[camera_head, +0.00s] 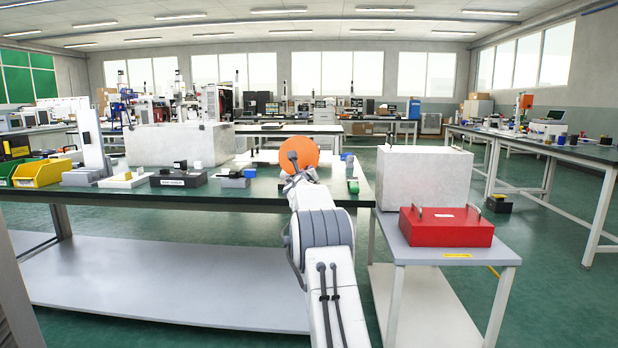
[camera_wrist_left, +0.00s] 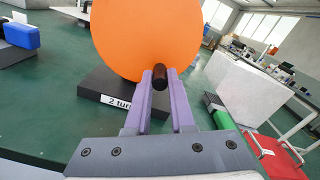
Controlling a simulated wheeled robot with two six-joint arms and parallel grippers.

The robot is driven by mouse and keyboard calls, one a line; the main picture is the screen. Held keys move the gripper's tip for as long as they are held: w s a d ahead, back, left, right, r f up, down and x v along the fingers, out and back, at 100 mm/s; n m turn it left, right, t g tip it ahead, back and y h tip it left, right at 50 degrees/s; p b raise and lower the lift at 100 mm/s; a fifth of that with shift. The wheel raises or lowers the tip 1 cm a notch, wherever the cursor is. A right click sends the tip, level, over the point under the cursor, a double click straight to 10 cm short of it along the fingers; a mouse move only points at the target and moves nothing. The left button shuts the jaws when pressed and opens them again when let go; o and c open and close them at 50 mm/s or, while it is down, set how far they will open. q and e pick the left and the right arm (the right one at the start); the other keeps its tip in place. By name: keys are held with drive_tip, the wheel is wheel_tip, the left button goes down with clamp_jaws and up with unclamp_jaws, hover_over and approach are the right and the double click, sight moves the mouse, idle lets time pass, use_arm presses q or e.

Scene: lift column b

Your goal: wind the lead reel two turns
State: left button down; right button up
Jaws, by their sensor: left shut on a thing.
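A dark crank knob (camera_wrist_left: 160,73) stands out from the disc's lower face. My left gripper (camera_wrist_left: 160,84) is shut on this knob, with a purple finger on each side. My right gripper is in neither view.
A red case (camera_head: 446,226) and a pale block (camera_head: 425,178) stand on a side table at the right. A small green-ended item (camera_head: 353,186) lies right of the reel.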

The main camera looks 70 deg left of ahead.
use_arm(q)
drive_tip(key=shift+s+a+m+b, duration=0.15)
drive_tip(key=shift+s+m+b, duration=0.35)
drive_tip(key=shift+m, duration=0.4)
drive_tip(key=shift+w, duration=0.1)
drive_tip(key=c, duration=0.8)
unclamp_jaws()
drive_tip(key=shift+o, duration=0.2)
drive_tip(key=shift+f, duration=0.1)
drive_tip(key=shift+w, duration=0.1)
